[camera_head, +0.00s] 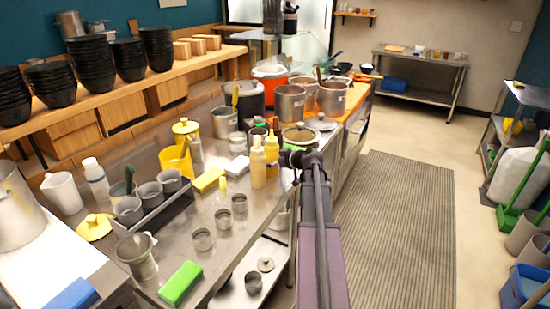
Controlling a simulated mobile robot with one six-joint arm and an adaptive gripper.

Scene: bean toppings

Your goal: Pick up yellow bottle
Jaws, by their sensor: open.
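Two yellow squeeze bottles stand upright side by side on the steel counter (222,262). The front yellow bottle (258,168) is paler, and the other yellow bottle (272,152) stands just behind it to the right. My gripper (284,158) is at the end of my purple and grey arm, just right of the bottles at about the height of their upper bodies. It is small and dark here, open, and holds nothing that I can see. I cannot tell whether it touches the right bottle.
A yellow block (208,180) and several small steel cups, one here (223,218), lie left and in front of the bottles. A lidded pot (299,137) stands close behind my gripper. A green block (180,283) lies at the counter's near edge. The striped floor mat (400,230) is clear.

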